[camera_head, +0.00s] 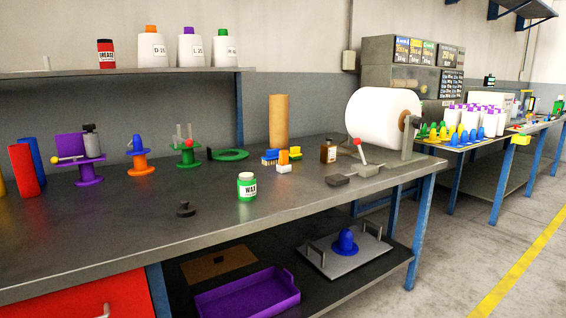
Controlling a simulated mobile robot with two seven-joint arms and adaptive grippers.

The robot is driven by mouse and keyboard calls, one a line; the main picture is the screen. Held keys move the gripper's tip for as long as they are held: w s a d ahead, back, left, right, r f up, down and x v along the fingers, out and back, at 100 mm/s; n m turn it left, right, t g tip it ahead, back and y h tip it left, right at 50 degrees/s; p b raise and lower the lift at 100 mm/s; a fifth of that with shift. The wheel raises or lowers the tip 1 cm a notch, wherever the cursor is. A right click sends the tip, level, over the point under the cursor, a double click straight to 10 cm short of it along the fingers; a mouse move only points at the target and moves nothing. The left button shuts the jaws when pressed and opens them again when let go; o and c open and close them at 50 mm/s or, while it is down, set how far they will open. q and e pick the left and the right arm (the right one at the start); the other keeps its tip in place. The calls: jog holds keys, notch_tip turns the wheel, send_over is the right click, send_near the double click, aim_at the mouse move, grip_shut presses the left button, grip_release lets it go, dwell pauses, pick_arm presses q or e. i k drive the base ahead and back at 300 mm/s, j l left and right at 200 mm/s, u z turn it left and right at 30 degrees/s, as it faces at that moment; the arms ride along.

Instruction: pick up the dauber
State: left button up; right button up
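No object is plainly marked as the dauber, and I cannot tell for sure which one it is. A small dark round piece with a raised knob (185,209) sits alone on the near part of the dark workbench (110,240). A brown bottle with a dark cap (328,152) stands upright farther back, left of the big white roll. A green wax jar with a white lid (247,187) stands between them, nearer the knobbed piece. Neither of my grippers shows in this view.
Purple (89,172), orange (141,168) and green (187,155) stands line the back left. Small coloured brushes or blocks (283,160) and a red-knobbed lever tool (362,160) lie toward the right. A white roll (383,118) stands at the right end. The front left bench top is clear.

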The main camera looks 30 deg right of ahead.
aim_at(283, 154)
jog(key=l, duration=1.3)
